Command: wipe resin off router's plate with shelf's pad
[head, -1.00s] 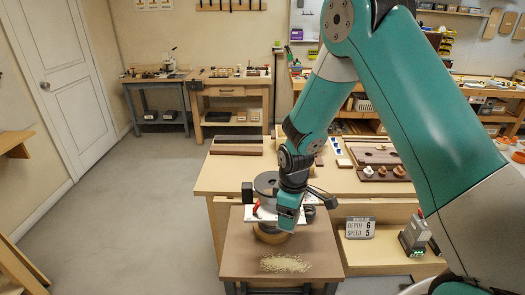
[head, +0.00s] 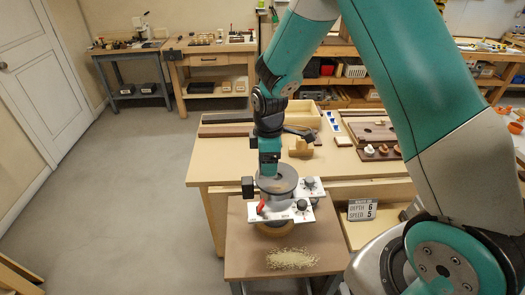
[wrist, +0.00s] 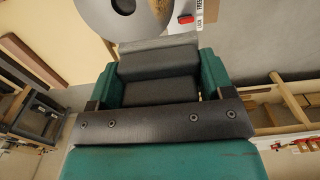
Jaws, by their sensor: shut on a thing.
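The router (head: 297,212) stands on the small brown-topped table, with a white body, dark knobs and a red lever. Its round grey plate (head: 283,187) faces up; it also shows in the wrist view (wrist: 98,17), with a hole and an amber-brown patch of resin (wrist: 160,12) by the hole. My gripper (head: 269,172) is over the far-left part of the plate. In the wrist view my gripper (wrist: 158,65) is shut on a grey strip, which looks like the pad (wrist: 160,43). I cannot tell whether the pad touches the plate.
Pale shavings (head: 292,258) lie on the front of the small table (head: 240,240). The larger bench (head: 215,172) behind carries wooden blocks and trays. Open floor lies to the left.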

